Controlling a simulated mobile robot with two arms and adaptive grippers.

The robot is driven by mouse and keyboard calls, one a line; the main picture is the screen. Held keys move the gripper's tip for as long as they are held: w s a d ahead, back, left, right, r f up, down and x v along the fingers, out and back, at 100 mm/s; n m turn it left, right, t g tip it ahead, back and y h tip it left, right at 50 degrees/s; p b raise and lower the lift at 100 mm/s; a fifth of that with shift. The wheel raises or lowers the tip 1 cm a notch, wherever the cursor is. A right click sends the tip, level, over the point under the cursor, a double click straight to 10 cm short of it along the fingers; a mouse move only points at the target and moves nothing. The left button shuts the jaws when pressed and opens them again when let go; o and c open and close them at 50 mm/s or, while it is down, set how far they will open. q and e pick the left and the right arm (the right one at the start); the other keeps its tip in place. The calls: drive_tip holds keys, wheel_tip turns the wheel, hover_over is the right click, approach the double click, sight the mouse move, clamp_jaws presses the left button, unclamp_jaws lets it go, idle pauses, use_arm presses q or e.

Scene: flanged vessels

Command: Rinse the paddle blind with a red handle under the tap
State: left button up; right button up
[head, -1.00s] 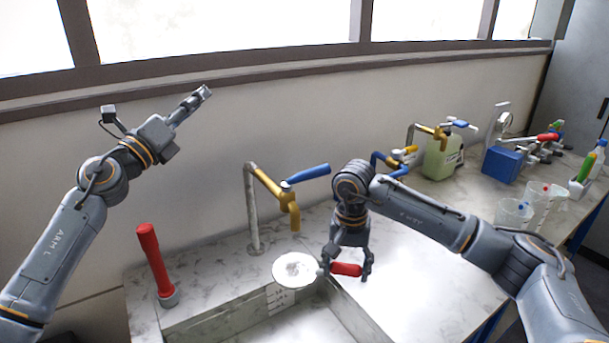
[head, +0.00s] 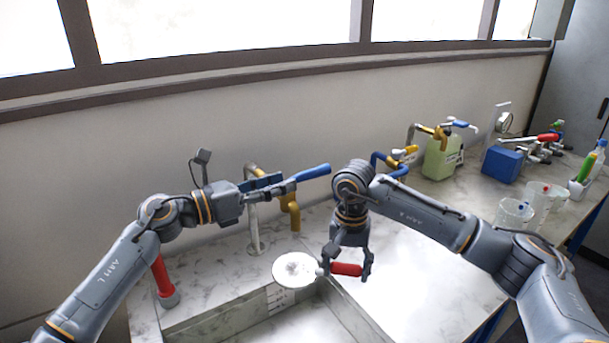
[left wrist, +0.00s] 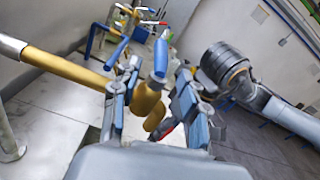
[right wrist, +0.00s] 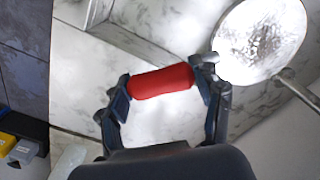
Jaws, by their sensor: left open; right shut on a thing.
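The paddle blind's pale round disc (head: 292,271) is held roughly level over the sink edge, below the tap's brass spout (head: 294,217). My right gripper (head: 349,271) is shut on its red handle (right wrist: 162,82); the disc also shows in the right wrist view (right wrist: 262,40). The tap's blue lever (head: 312,172) extends to the right. My left gripper (head: 284,182) is open at the lever and hides part of the tap. In the left wrist view the lever (left wrist: 161,57) shows between the open fingers. I see no water stream.
The sink (head: 240,308) is in front. A red upright cylinder with a grey base (head: 164,277) stands left, partly behind my left arm. A green container (head: 441,157), blue box (head: 503,163) and clear beakers (head: 513,213) stand right.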

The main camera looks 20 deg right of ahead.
sight(305, 175)
use_arm(q)
drive_tip(key=d, duration=0.4)
drive_tip(key=w+d, duration=0.1)
drive_tip(key=d, duration=0.1)
drive_tip(key=shift+d, duration=0.35)
clamp_jaws()
